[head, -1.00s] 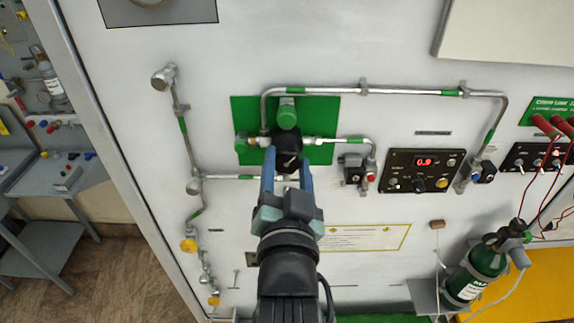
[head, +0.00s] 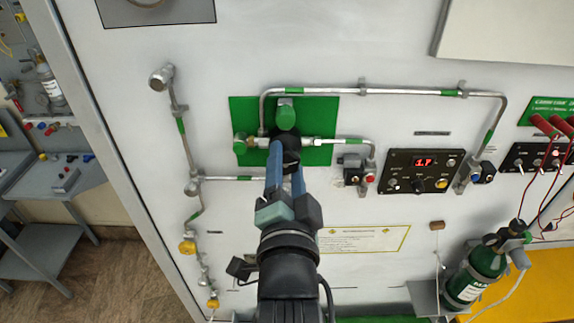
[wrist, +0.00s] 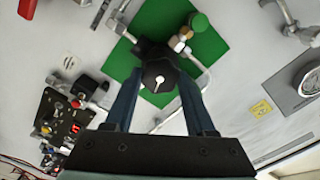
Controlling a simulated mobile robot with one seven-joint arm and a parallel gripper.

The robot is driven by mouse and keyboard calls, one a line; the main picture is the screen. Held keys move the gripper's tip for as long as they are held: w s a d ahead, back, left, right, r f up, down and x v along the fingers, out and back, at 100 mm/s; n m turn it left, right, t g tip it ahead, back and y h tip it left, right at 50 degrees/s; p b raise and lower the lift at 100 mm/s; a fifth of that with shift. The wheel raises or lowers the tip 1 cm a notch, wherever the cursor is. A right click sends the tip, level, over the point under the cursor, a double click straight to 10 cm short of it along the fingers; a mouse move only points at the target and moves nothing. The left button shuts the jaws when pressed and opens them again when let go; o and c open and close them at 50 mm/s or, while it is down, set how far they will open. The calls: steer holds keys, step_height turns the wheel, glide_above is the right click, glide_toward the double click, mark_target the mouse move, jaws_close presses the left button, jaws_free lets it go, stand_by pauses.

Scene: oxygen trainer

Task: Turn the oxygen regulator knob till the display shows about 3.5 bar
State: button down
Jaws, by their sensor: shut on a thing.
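The black regulator knob (wrist: 159,77) with a white pointer mark sits on the green plate (wrist: 207,50) in the wrist view. In the head view the knob (head: 285,150) is mostly hidden behind my fingers. My gripper (head: 285,160) is shut on the knob, with one blue finger on each side of it, as the wrist view also shows. The display (head: 423,162) on the black panel to the right has red digits that look like 1.7. A green cap (head: 286,113) stands above the knob.
Metal pipes (head: 362,91) with green bands run around the plate. A black box with a red button (head: 370,179) is close to the right. A green cylinder (head: 475,275) and red cables (head: 541,175) are further right.

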stand_by(0.3)
steer(key=shift+c, duration=1.2)
jaws_free()
steer(key=s+p, duration=0.4)
steer(key=s, duration=0.9)
